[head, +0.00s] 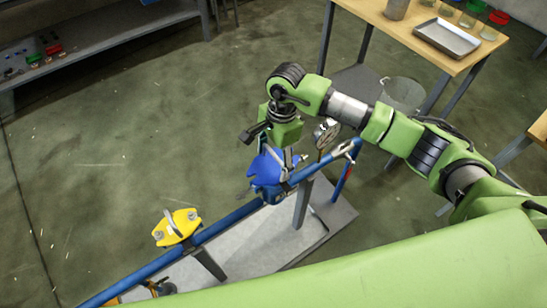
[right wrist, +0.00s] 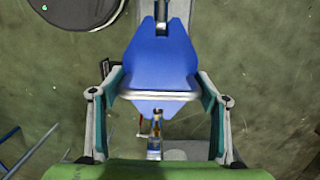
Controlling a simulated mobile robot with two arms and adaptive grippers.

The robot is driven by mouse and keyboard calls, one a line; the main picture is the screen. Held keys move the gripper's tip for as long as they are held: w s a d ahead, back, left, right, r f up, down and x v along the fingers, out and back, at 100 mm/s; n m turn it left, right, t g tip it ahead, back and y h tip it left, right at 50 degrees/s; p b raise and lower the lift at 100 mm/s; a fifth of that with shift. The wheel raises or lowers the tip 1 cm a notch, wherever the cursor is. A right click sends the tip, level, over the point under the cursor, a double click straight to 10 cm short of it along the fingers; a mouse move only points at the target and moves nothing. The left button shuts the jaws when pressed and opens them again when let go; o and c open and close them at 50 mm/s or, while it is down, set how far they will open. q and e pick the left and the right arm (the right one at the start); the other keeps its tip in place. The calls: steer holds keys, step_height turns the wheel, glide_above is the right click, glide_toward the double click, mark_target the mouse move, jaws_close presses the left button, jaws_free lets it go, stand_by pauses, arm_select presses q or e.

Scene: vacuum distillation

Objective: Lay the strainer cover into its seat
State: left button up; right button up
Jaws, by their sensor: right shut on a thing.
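The blue strainer cover (head: 266,168) is a flat plate with pointed ends. The cover is over or against the blue strainer body (head: 274,194) on the pipe. The seat is hidden beneath the cover, so I cannot tell whether they touch. My left gripper is not in view.
The blue pipe (head: 222,226) runs above a grey base plate (head: 338,213). A yellow fitting (head: 176,227) sits on it at the left. A pressure gauge (head: 327,131) stands close behind the gripper. A wooden table (head: 405,32) with a metal tray (head: 447,38) is at the back right.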

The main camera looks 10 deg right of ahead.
steer(key=shift+r, duration=0.1)
stand_by(1.2)
steer(key=shift+b, duration=0.9)
stand_by(0.7)
steer(key=shift+f+b, duration=0.8)
steer(key=shift+b, duration=0.05)
steer(key=o, duration=2.1)
steer(key=shift+o, duration=0.2)
steer(key=shift+s+f, duration=0.1)
steer(key=shift+f, duration=0.05)
steer(key=shift+r, duration=0.4)
step_height(320, 180, up, 11)
steer(key=d, duration=0.1)
steer(key=shift+w+d+r, duration=0.15)
steer(key=shift+w+r, duration=0.05)
steer(key=shift+w, duration=0.1)
